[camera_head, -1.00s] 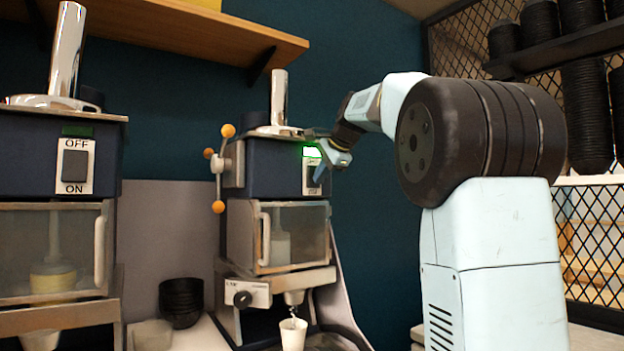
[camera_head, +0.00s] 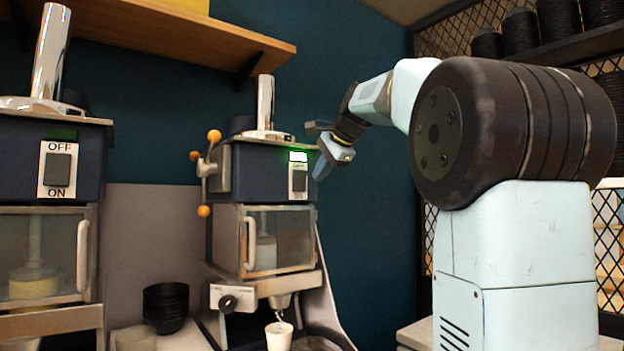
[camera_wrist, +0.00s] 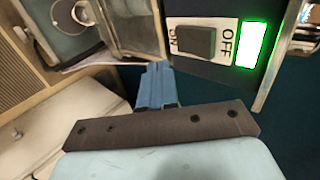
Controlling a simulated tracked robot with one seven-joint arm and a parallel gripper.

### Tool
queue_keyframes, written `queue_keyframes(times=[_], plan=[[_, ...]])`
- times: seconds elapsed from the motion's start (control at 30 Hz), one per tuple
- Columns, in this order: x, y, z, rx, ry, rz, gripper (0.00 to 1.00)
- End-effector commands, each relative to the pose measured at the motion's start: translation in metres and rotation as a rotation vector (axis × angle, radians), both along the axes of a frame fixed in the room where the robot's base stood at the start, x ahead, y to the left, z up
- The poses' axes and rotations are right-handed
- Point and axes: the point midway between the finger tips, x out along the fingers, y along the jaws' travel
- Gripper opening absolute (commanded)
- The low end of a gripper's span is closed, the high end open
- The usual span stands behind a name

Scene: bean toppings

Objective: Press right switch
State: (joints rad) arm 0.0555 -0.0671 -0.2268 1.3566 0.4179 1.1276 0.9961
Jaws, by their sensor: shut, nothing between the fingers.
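The right switch (camera_head: 299,180) is a dark rocker on a white plate at the upper right of the right machine's front. A green light (camera_head: 298,156) glows above it. In the wrist view the switch (camera_wrist: 196,41) shows sideways between the words ON and OFF, with the lit green panel (camera_wrist: 250,44) beside it. My gripper (camera_head: 320,172) is shut and empty, just right of the switch and apart from it. Its blue fingers (camera_wrist: 153,85) also show in the wrist view, below and left of the switch.
The left machine has its own switch (camera_head: 57,169) and an unlit green panel. The right machine carries an orange-knobbed handle (camera_head: 207,170) on its left side. A white cup (camera_head: 279,336) stands under its spout. Black bowls (camera_head: 166,306) are stacked between the machines. A wooden shelf (camera_head: 215,32) hangs above.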

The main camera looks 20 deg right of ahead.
Motion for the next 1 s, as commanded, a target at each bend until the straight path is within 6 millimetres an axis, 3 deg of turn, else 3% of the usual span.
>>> queue_keyframes(times=[0.2,0.4,1.0], plan=[[-0.034,-0.009,0.022,0.000,-0.001,-0.002,0.00],[-0.051,-0.013,0.033,0.000,0.000,-0.001,0.00],[-0.056,-0.014,0.036,0.000,0.001,0.001,0.00]])
